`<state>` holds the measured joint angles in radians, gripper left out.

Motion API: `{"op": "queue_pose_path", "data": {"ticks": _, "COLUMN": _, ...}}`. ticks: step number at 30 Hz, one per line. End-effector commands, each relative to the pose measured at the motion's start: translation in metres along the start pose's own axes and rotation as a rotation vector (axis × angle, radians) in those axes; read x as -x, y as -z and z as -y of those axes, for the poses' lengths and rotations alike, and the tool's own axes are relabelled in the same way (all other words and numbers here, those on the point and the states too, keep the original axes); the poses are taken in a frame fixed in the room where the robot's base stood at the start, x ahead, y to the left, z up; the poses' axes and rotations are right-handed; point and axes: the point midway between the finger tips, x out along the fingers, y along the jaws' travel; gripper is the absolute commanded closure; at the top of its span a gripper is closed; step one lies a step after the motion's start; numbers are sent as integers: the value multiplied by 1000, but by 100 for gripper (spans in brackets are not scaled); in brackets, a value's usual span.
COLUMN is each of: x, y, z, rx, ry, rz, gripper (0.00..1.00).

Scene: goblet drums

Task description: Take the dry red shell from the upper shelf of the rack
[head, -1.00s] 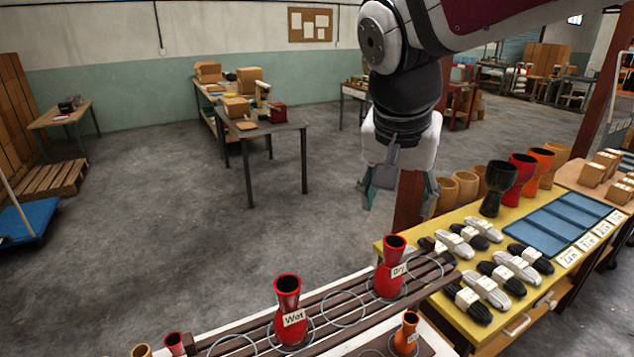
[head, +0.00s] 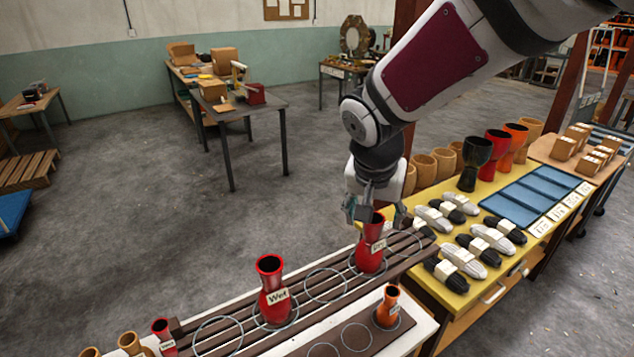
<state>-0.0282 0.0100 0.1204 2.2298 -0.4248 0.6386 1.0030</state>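The red shell with the "Dry" label (head: 370,257) stands upright in a ring at the right end of the rack's upper shelf (head: 328,273). My gripper (head: 376,212) points down over it. Its fingers are open, spread to the left and right of the shell's rim, with gaps on both sides. I cannot tell how far the fingertips reach below the rim. Another red shell, labelled "Wet" (head: 271,296), stands upright further left on the same shelf.
An orange shell (head: 388,307) stands on the lower shelf in front. A small red shell (head: 163,336) is at the lower left. A yellow table (head: 405,282) with rope bundles and blue trays adjoins on the right. Empty rings lie between the shells.

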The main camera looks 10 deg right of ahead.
Motion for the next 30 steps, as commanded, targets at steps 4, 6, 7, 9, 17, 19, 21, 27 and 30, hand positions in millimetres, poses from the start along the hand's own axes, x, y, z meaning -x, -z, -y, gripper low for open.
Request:
{"op": "queue_pose_path", "data": {"ticks": 4, "x": -14, "y": 0, "z": 0, "rx": 0, "ry": 0, "rz": 0, "gripper": 41}}
{"op": "queue_pose_path", "data": {"ticks": 6, "x": -16, "y": 0, "z": 0, "rx": 0, "ry": 1, "rz": -1, "gripper": 41}}
{"op": "queue_pose_path", "data": {"ticks": 7, "x": -16, "y": 0, "z": 0, "rx": 0, "ry": 1, "rz": -1, "gripper": 41}}
{"op": "queue_pose_path", "data": {"ticks": 9, "x": -16, "y": 0, "z": 0, "rx": 0, "ry": 2, "rz": -2, "gripper": 41}}
{"op": "queue_pose_path", "data": {"ticks": 17, "x": -16, "y": 0, "z": 0, "rx": 0, "ry": 1, "rz": -1, "gripper": 80}}
{"op": "queue_pose_path", "data": {"ticks": 19, "x": -16, "y": 0, "z": 0, "rx": 0, "ry": 1, "rz": -1, "gripper": 96}}
{"op": "queue_pose_path", "data": {"ticks": 21, "x": -16, "y": 0, "z": 0, "rx": 0, "ry": 1, "rz": -1, "gripper": 100}}
{"op": "queue_pose_path", "data": {"ticks": 27, "x": -16, "y": 0, "z": 0, "rx": 0, "ry": 1, "rz": -1, "gripper": 100}}
{"op": "queue_pose_path", "data": {"ticks": 30, "x": -14, "y": 1, "z": 1, "rx": 0, "ry": 1, "rz": -2, "gripper": 100}}
